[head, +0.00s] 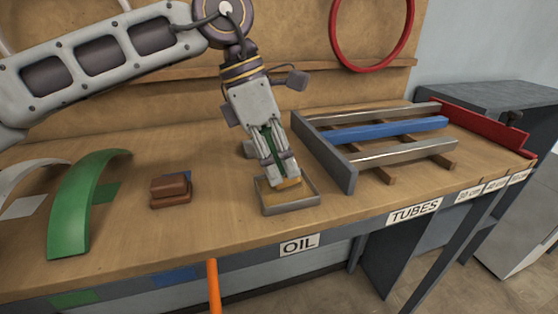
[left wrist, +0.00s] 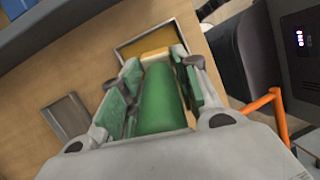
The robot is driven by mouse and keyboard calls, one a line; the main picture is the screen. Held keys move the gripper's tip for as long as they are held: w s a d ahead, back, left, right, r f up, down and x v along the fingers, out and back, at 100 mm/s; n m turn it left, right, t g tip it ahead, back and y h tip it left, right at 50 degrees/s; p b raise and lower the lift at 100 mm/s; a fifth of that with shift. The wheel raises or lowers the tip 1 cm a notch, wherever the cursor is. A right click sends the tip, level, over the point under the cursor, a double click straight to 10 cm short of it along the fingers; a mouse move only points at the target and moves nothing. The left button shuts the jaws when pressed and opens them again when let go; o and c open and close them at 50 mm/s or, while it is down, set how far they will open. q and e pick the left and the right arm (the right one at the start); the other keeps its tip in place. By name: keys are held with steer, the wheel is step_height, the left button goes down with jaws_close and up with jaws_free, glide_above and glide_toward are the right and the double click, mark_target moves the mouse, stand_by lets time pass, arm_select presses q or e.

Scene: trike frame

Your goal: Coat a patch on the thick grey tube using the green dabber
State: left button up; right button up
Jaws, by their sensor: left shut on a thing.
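My left gripper (head: 279,170) is shut on the green dabber (left wrist: 161,103) and points down over the shallow grey tray (head: 268,212) behind the OIL label. The dabber's pale yellow pad (head: 289,184) is at the tray; I cannot tell whether it touches the amber bottom, which also shows in the left wrist view (left wrist: 150,42). The fingers hide much of the handle. Two grey tubes lie in the rack, one at the front (head: 405,151) and one at the back (head: 365,112), with a blue tube (head: 388,130) between. I cannot tell which grey one is thicker. My right gripper is out of view.
The rack's dark grey end plate (head: 325,157) stands just right of the tray. A red angled rail (head: 485,125) is at the far right. A brown block (head: 170,190) and a green curved fender (head: 78,205) lie to the left. Bare tabletop lies between block and tray.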

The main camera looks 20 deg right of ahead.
arm_select(q)
steer(key=shift+r+p, duration=1.8)
steer(key=shift+r, duration=1.4)
steer(key=shift+s, duration=0.1)
